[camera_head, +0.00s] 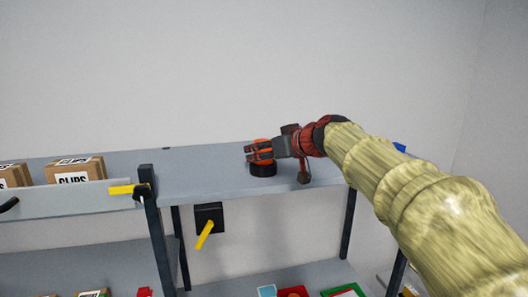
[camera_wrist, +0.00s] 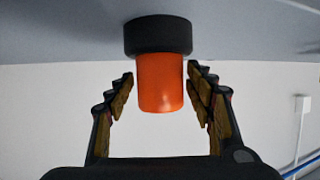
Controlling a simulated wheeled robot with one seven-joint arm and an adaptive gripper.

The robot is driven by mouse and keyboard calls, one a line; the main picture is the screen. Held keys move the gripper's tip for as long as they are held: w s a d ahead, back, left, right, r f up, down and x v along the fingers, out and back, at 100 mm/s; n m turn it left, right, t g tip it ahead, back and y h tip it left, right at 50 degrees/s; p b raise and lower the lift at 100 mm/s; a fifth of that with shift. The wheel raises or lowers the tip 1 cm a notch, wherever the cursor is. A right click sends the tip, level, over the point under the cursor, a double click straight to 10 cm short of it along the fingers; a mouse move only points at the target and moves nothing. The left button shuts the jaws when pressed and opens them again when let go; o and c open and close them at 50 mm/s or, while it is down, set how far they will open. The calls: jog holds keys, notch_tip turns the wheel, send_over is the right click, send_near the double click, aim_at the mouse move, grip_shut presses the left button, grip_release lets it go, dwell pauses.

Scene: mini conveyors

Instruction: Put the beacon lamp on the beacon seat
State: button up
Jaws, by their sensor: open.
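The beacon lamp has an orange dome (camera_wrist: 160,82) and a wide black base (camera_wrist: 158,37). In the head view its black base (camera_head: 263,171) rests on the grey top shelf, with the dome mostly hidden behind my fingers. My gripper (camera_head: 261,153) reaches in from the right at dome height. In the wrist view, which looks upside down, my open gripper (camera_wrist: 160,79) has one finger on each side of the dome, with gaps showing. I cannot make out a separate beacon seat; whether the black base is part of the lamp or a seat under it is unclear.
The top shelf (camera_head: 205,180) is clear left of the lamp. Cardboard boxes (camera_head: 75,170) stand at far left behind a rail with a yellow handle (camera_head: 121,190). A black box with a yellow lever (camera_head: 205,233) hangs below. Coloured items lie on the lower shelf.

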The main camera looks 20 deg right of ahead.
dwell(0.3)
jog(key=shift+r, duration=0.2)
jog(key=b+v, duration=0.2)
jog(key=v, duration=1)
jog(key=s+a+f+m+g+h, duration=0.1)
jog(key=s+f+g+h, duration=0.1)
jog(key=s+f, duration=1.3)
jog(key=s+a+f+m+g+h, duration=0.2)
jog(key=s+f+g, duration=0.3)
jog(key=s+f, duration=1)
notch_tip(320, 180, down, 5)
jog(key=shift+a+f+m, duration=0.1)
jog(key=shift+a+m, duration=0.2)
